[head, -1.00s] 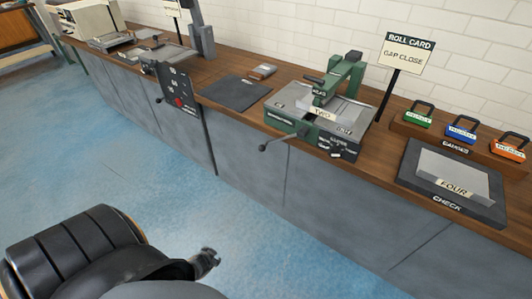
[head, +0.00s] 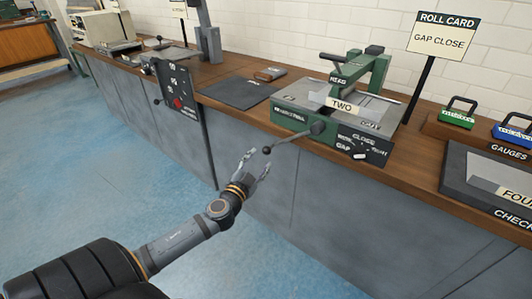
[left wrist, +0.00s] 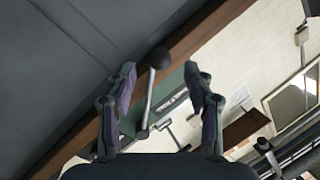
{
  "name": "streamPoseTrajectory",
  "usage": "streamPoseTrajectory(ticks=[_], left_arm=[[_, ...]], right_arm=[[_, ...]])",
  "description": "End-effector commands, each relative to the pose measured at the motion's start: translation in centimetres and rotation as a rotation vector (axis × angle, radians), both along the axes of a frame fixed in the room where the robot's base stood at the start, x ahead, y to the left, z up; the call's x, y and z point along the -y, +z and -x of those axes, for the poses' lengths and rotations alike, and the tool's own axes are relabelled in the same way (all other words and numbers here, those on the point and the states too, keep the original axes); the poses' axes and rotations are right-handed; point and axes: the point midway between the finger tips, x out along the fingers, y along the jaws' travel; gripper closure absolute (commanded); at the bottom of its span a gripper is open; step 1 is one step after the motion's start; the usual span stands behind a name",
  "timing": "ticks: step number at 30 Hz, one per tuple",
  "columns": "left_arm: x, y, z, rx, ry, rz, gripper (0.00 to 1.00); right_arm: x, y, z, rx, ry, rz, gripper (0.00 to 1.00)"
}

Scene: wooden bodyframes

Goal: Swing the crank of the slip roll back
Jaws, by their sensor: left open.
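My right gripper is not in view.
A sign reading ROLL CARD, GAP CLOSE (head: 443,35) stands behind the slip roll. A dark mat (head: 237,93) lies left of it. Green and blue gauges (head: 458,113) and a CHECK plate (head: 490,185) are at right. The floor before the bench is clear.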

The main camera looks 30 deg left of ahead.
Motion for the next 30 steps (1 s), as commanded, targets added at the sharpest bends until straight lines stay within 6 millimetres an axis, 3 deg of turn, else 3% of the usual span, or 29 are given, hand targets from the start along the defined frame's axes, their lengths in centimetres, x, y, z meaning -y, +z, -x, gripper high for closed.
streamPoseTrajectory(ticks=[3, 9, 20, 30], left_arm=[[-0.5, 0.4, -2.7, 0.004, 0.003, 0.006, 0.48], [-0.9, 0.2, -5.6, 0.001, 0.001, 0.003, 0.48], [-1.0, 0.0, -6.4, 0.001, -0.003, 0.001, 0.48], [-1.0, 0.0, -6.4, 0.0, -0.002, 0.001, 0.92]], right_arm=[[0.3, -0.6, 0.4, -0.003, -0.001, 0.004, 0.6], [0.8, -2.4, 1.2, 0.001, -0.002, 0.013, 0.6], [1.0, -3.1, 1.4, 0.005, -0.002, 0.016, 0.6], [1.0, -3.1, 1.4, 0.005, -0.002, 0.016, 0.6]])
